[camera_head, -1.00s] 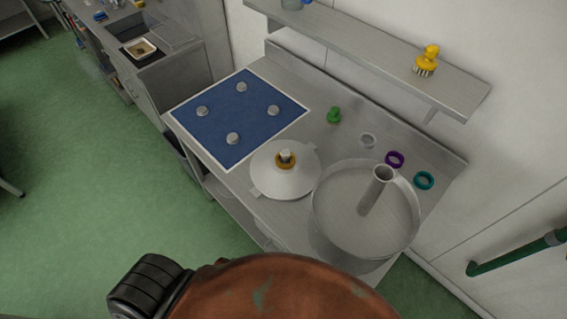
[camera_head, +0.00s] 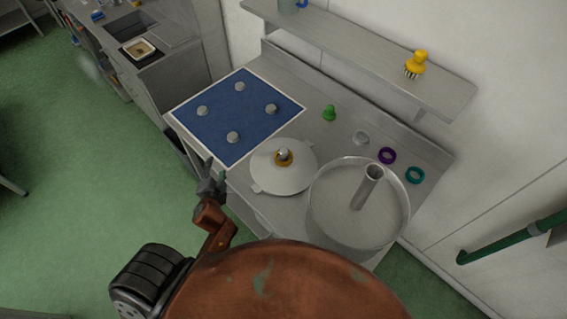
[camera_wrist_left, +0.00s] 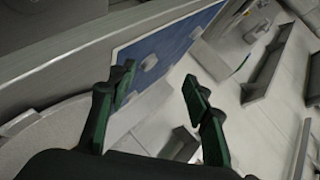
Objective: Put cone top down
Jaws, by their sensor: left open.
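A wide, shallow, pale metal cone-like piece (camera_head: 284,178) with a small knob and an orange ring at its middle rests on the steel bench (camera_head: 310,137), between the blue mat and a round basin. My left gripper (camera_head: 212,178) is at the bench's front edge, left of this piece and apart from it. In the left wrist view its two dark green fingers (camera_wrist_left: 160,82) are spread with nothing between them. My right gripper is not in view.
The blue mat (camera_head: 237,122) carries several grey knobs. The large basin (camera_head: 319,218) has an upright tube (camera_head: 367,187). Behind are a green piece (camera_head: 329,113), a clear ring (camera_head: 361,137), a purple ring (camera_head: 387,155) and a teal ring (camera_head: 414,175). A shelf (camera_head: 350,48) overhangs, holding a yellow brush (camera_head: 415,63).

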